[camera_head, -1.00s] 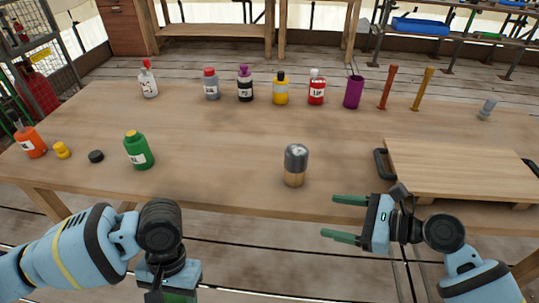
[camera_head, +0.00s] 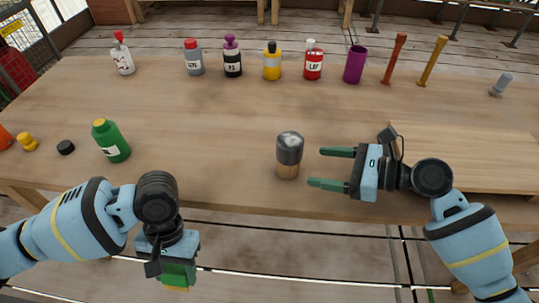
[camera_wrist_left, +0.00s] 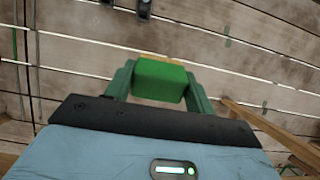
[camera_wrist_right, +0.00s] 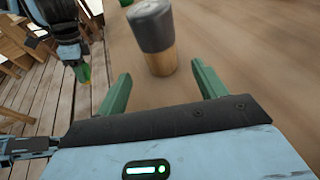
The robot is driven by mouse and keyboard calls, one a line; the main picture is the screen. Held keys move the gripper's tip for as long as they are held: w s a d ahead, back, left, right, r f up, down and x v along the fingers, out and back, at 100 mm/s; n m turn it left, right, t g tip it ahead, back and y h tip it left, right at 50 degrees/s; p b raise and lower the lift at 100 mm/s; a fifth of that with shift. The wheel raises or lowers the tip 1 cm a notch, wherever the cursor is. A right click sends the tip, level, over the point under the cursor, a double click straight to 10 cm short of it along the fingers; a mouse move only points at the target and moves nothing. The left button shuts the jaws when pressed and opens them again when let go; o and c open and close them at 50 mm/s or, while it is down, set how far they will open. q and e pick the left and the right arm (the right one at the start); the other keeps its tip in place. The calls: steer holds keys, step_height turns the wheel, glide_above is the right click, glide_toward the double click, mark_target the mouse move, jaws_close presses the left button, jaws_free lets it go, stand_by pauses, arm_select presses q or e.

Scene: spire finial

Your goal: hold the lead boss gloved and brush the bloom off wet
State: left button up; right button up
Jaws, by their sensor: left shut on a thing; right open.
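The lead boss (camera_head: 289,150) is a mottled grey rounded cap on a pale wooden stub, upright near the table's front edge. In the right wrist view the boss (camera_wrist_right: 152,28) stands just beyond the fingertips. My right gripper (camera_head: 317,168) is open and empty, its fingers pointing at the boss from the right, apart from it. My left gripper (camera_head: 173,272) is shut on a green block with a tan underside, held low in front of the table. The green block (camera_wrist_left: 160,80) shows between the fingers in the left wrist view; I cannot tell whether it is a brush.
A green bottle (camera_head: 111,141), a black cap (camera_head: 66,147) and a yellow item (camera_head: 28,142) stand at the left. Several bottles line the back, with a purple cup (camera_head: 355,65). A wooden board (camera_head: 470,155) lies at right. The middle of the table (camera_head: 220,130) is clear.

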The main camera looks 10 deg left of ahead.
mark_target(299, 162)
arm_select(q)
steer(key=b+x, duration=0.1)
steer(key=x, duration=0.1)
steer(key=shift+f+b, duration=0.35)
steer(key=shift+f, duration=0.05)
arm_select(e)
steer(key=x, duration=0.3)
steer(key=shift+w+a+f, duration=0.1)
steer(key=shift+a+f, duration=0.1)
steer(key=shift+a, duration=0.1)
arm_select(q)
steer(key=shift+p+v, duration=0.7)
steer(key=shift+v, duration=0.2)
arm_select(e)
steer(key=x, duration=0.2)
steer(key=shift+w+a+r, duration=0.15)
steer(key=shift+a+r, duration=0.05)
steer(key=shift+a, duration=0.15)
arm_select(q)
steer(key=shift+r, duration=0.25)
arm_select(e)
steer(key=shift+w+a+f, duration=0.15)
steer(key=shift+a+f, duration=0.25)
steer(key=shift+a, duration=0.25)
steer(key=shift+c, duration=0.3)
steer(key=c, duration=0.6)
steer(key=shift+c, duration=0.2)
